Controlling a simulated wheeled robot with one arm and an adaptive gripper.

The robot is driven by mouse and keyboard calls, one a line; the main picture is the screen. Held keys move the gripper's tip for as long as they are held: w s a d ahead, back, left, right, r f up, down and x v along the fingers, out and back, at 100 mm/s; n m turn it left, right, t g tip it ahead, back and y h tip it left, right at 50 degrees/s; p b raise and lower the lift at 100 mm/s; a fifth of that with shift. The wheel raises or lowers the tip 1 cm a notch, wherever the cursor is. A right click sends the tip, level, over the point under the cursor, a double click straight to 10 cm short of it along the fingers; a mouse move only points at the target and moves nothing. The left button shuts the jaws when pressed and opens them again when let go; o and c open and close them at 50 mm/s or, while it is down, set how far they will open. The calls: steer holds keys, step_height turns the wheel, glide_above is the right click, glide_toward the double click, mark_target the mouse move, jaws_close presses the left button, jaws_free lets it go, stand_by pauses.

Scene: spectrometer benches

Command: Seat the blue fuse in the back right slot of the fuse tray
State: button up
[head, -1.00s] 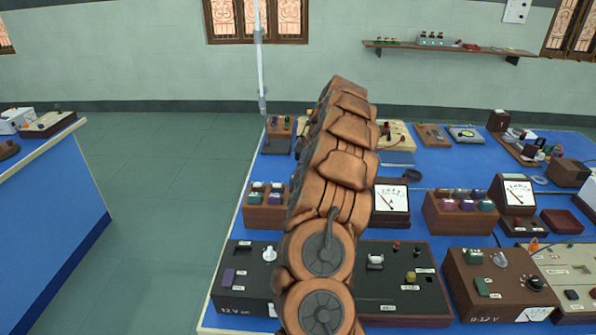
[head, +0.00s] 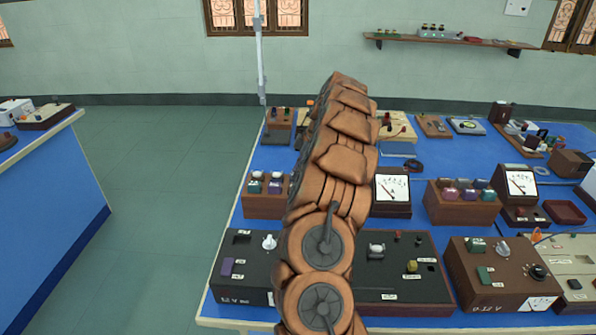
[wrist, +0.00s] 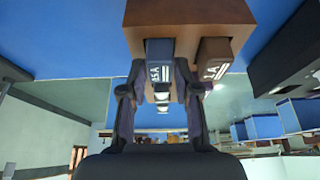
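In the wrist view, my gripper (wrist: 158,78) has its two dark fingers closed on both sides of the blue fuse (wrist: 159,52), which bears a white rating label. The fuse is against a brown wooden block (wrist: 190,14), which looks like the fuse tray. A brown fuse (wrist: 214,58) with a white label is on the same block, just right of the right finger. I cannot tell how deep the blue fuse sits or which slot it is at. In the head view, my arm hides the gripper and the blue fuse.
In the head view, the blue bench is crowded. A black instrument (head: 245,262), a wooden block with knobs (head: 266,200), a meter (head: 392,190) and a multi-knob box (head: 462,204) stand near my arm. A small wooden block (head: 279,128) stands at the back left. A vertical pole (head: 260,50) rises behind.

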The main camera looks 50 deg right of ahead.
steer(key=o, duration=0.4)
steer(key=shift+c, duration=0.2)
steer(key=v, duration=1.2)
steer(key=shift+w, duration=0.1)
stand_by(0.4)
